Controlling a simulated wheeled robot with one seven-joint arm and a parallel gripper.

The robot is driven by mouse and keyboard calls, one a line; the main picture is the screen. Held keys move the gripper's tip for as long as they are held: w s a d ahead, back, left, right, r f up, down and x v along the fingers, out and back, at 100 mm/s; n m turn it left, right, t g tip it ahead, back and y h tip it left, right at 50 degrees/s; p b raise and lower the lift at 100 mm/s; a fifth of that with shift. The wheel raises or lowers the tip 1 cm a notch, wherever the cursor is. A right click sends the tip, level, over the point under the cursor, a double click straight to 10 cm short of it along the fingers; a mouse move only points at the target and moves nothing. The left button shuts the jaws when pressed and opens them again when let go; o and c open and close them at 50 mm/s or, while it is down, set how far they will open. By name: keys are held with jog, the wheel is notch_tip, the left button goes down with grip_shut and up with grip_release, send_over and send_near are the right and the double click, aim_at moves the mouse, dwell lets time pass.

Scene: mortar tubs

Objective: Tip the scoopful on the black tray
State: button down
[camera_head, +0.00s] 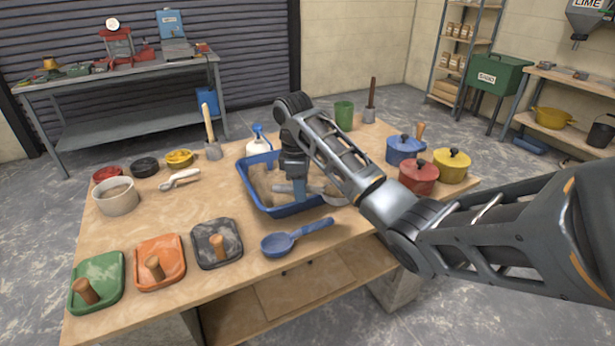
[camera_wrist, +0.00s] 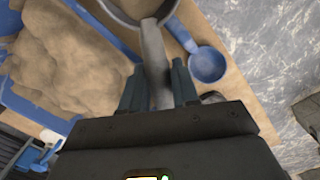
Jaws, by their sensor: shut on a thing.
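The black tray (camera_head: 232,238) lies on the near part of the wooden table, with a wooden peg standing up from it. My gripper (camera_head: 297,190) is over the blue tub (camera_head: 262,207), to the right of and beyond the black tray. It is shut on the handle of a grey scoop (camera_head: 335,197); the handle (camera_wrist: 153,55) runs between the fingers in the wrist view (camera_wrist: 157,88). The scoop's bowl holds sandy-brown material (camera_wrist: 138,6), cut off by the wrist view's top edge. Loose material (camera_wrist: 62,60) fills the tub beside it.
A blue ladle (camera_head: 290,240) lies between the tub and the table's front edge. An orange tray (camera_head: 160,262) and a green tray (camera_head: 97,283) lie left of the black one. Lidded pots (camera_head: 418,176) stand at the right; a white bowl (camera_head: 116,197) stands at the left.

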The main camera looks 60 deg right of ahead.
jog(key=a+f+m, duration=0.1)
jog(key=a+f, duration=0.3)
jog(key=a, duration=0.7)
jog(key=s+a+f+m, duration=0.1)
jog(key=a+f, duration=0.4)
jog(key=a, duration=0.6)
jog(key=a+f+m, duration=0.3)
jog(key=a+f, duration=0.2)
jog(key=a, duration=0.6)
jog(key=shift+s+a, duration=0.15)
jog(key=shift+s, duration=0.2)
